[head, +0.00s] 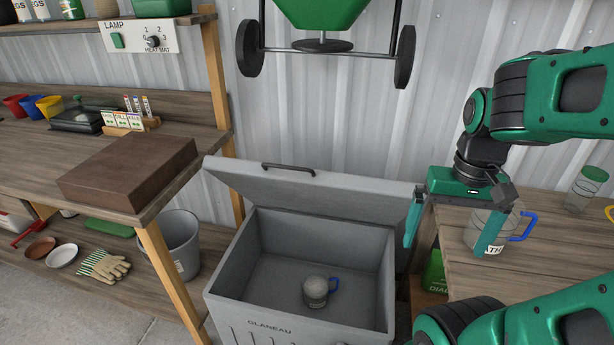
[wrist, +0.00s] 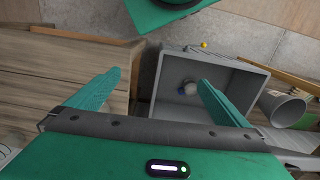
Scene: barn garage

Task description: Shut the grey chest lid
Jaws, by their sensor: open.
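The grey chest (head: 300,322) stands on the floor in the middle of the head view. Its grey lid (head: 320,191) is open, tilted back toward the wall, with a dark handle (head: 288,168) near its upper edge. A clear mug with a blue handle (head: 317,291) is inside the chest. My gripper (head: 452,247) is open and empty, pointing down to the right of the lid. In the wrist view the chest (wrist: 222,107) lies below, partly behind one finger, and the mug in it shows small.
A wooden table (head: 540,265) at right carries another blue-handled jar (head: 480,232) behind my gripper and a green-lidded jar (head: 588,188). A workbench with a brown box (head: 130,170) stands at left. A grey bucket (head: 178,243) is beside the chest. A green spreader (head: 325,12) hangs above.

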